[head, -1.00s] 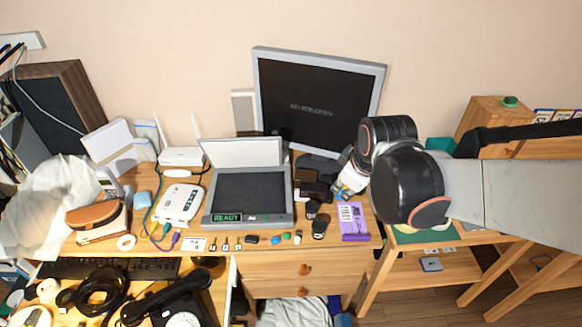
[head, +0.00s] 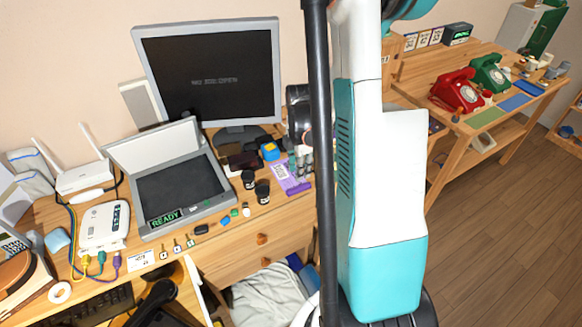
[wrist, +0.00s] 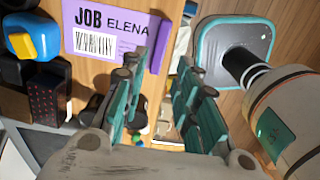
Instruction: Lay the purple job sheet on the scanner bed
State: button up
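The purple job sheet (head: 281,172) lies on the desk right of the scanner, with a darker purple strip along one edge. The wrist view shows it at the upper left with "JOB ELENA" and a barcode (wrist: 102,43). The scanner (head: 170,185) has its lid up. Its dark bed (head: 180,184) is bare and its front display reads READY. My gripper (head: 303,160) is at the sheet's right side, partly hidden by my arm. In the wrist view its fingers (wrist: 160,72) are apart and empty, near the purple strip. Contact with the sheet cannot be told.
Dark stamps (head: 262,192) and a blue-and-yellow item (head: 270,151) sit close to the sheet. A monitor (head: 212,75) stands behind. Small items line the desk's front edge. A side table with red (head: 457,92) and green phones is at the right.

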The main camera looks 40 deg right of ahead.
aim_at(299, 188)
notch_tip(299, 188, down, 9)
jog(key=b, duration=0.7)
jog(key=shift+r, duration=0.1)
grip_shut()
dwell(0.3)
